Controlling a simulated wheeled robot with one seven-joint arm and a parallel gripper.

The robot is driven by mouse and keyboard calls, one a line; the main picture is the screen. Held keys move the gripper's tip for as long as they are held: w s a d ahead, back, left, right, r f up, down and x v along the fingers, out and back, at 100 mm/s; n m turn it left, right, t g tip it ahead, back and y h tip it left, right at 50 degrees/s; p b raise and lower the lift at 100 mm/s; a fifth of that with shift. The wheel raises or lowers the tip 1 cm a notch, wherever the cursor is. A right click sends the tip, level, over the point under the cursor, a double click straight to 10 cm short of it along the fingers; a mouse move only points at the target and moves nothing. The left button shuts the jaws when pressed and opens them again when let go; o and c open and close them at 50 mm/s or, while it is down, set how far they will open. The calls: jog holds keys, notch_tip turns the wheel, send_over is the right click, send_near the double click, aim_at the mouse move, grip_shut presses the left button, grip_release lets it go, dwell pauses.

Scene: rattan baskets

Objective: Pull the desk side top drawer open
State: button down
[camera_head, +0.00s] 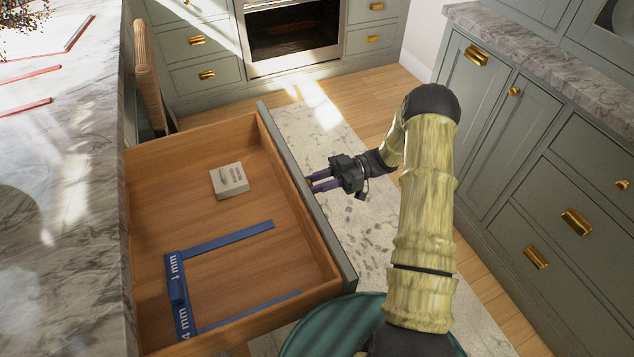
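The desk side top drawer (200,155) is a wooden drawer with a grey-green front panel (296,180). It stands pulled well out from under the marble desk top, with its inside in view. A small light box (229,180) and a blue caliper-shaped tool (177,285) marked in mm lie in it. My gripper (316,182) is at the outer face of the front panel, near its middle, with its two fingers pointing at the panel. The fingertips and the drawer's handle are mostly hidden behind the panel edge, so their hold on the handle cannot be made out.
The marble desk top (60,200) fills the left side, with red tools (25,107) on it. A wicker chair back (149,75) stands behind the drawer. Cabinets (540,150) line the right and an oven (290,30) the back. A rug (365,225) covers the floor between.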

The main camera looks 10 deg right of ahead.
jog(key=shift+w, duration=0.1)
jog(key=c, duration=1.1)
grip_release()
jog(key=v, duration=1.7)
jog(key=shift+b, duration=0.35)
jog(key=shift+w+d, duration=0.1)
jog(key=shift+d, duration=0.05)
